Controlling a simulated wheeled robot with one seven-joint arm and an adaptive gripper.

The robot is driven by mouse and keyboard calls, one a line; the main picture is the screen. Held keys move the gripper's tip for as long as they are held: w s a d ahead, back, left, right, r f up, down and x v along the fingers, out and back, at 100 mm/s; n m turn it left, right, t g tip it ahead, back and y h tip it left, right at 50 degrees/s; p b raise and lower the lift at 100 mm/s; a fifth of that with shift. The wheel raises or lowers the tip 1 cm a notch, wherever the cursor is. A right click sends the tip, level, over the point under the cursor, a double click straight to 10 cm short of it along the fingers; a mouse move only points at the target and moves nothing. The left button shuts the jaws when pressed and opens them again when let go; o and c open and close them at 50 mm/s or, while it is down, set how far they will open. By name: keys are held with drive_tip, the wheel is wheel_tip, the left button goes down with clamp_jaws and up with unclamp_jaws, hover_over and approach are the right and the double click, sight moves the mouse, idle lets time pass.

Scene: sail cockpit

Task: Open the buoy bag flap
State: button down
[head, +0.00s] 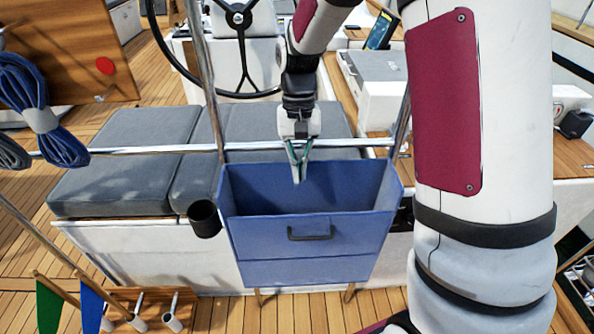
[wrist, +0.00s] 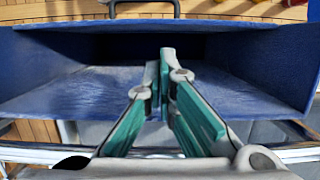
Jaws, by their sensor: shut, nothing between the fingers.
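The blue buoy bag (head: 309,265) hangs at the centre of the head view, below a metal rail. Its top is open and I see into its dark, empty-looking inside. A front panel with a black handle (head: 311,233) hangs down the front side. In the wrist view the bag's blue side wall (wrist: 285,62) and the handle (wrist: 143,8) show beyond the opening. My gripper (head: 299,178) is shut and empty, pointing down at the back part of the bag's opening. Its green-padded fingers (wrist: 166,60) are together, apart from the handle. Whether they touch the bag's back wall I cannot tell.
The metal rail (head: 130,150) runs behind the bag, with upright posts on both sides. A black cup holder (head: 204,218) sits left of the bag. Grey cushions (head: 110,180) and a steering wheel (head: 241,60) lie beyond. Flags (head: 92,305) stand at the lower left.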

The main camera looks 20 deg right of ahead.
drive_tip(key=x, duration=0.8)
drive_tip(key=shift+s, duration=0.15)
